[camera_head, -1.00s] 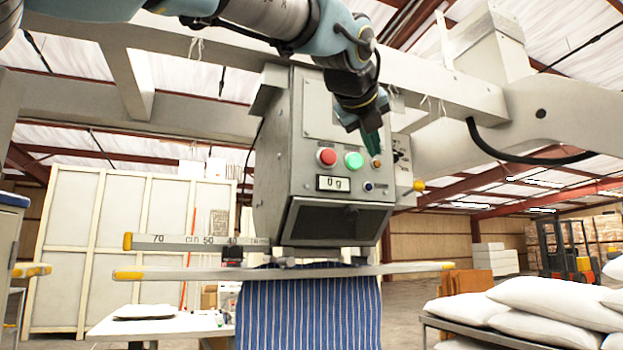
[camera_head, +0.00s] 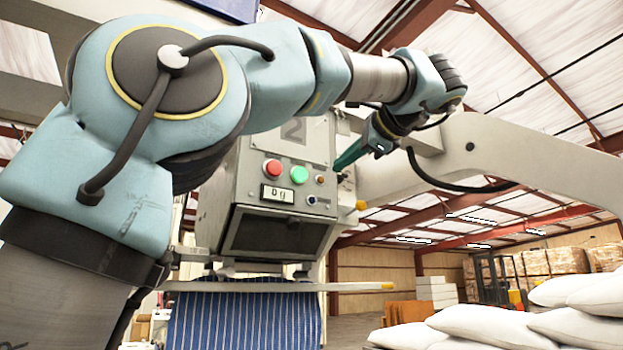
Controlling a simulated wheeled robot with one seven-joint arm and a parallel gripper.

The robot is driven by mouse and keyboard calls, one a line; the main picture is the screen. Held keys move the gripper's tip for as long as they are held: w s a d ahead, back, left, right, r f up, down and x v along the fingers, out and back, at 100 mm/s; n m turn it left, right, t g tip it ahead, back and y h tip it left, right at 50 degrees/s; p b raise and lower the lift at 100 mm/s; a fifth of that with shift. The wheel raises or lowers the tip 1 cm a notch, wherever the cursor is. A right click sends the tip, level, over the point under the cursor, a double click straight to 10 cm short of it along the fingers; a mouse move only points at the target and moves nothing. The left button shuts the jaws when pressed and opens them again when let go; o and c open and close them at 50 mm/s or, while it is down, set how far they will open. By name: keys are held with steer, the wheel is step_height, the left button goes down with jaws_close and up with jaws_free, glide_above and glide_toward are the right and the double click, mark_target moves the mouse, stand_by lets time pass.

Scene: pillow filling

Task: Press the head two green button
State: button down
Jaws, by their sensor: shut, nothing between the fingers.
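The grey filling head (camera_head: 280,243) carries a "2" on its upper panel. Its green button (camera_head: 299,175) is on the front panel, between a red button (camera_head: 273,168) on the left and a small brown knob (camera_head: 320,180) on the right. A display below the buttons seems to read 0 g. My gripper (camera_head: 341,169) is shut, with narrow green fingers pointing down-left. In the picture its tips lie to the right of the green button, near the head's right edge, apart from the button. Their depth from the panel is hard to tell.
A blue striped pillow cover (camera_head: 245,312) hangs below the head, under a pale bar (camera_head: 290,286) with a yellow end. White filled pillows (camera_head: 480,328) are piled at lower right. A beige beam (camera_head: 500,160) with a black hose runs right of the head.

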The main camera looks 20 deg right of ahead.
steer(key=s+n+y, duration=0.1)
steer(key=n, duration=0.1)
steer(key=s+n+y, duration=0.1)
steer(key=s+n, duration=0.1)
steer(key=s+r+n+t, duration=0.1)
steer(key=s, duration=0.1)
steer(key=shift+s+d+n+y+b, duration=0.25)
steer(key=shift+d+n+y+b, duration=0.1)
steer(key=shift+n+y, duration=0.05)
steer(key=shift+w, duration=0.15)
steer(key=p, duration=0.3)
glide_toward(302, 173)
steer(key=x, duration=0.5)
steer(key=shift+w+r, duration=0.15)
steer(key=shift+w, duration=0.05)
steer(key=shift+w+a, duration=0.2)
steer(key=shift+w, duration=0.45)
steer(key=shift+w+f, duration=0.1)
steer(key=shift+f, duration=0.1)
steer(key=shift+w+a, duration=0.15)
steer(key=shift+w, duration=0.2)
steer(key=shift+w+a+r, duration=0.1)
steer(key=shift+w+a, duration=0.05)
steer(key=shift+w, duration=0.1)
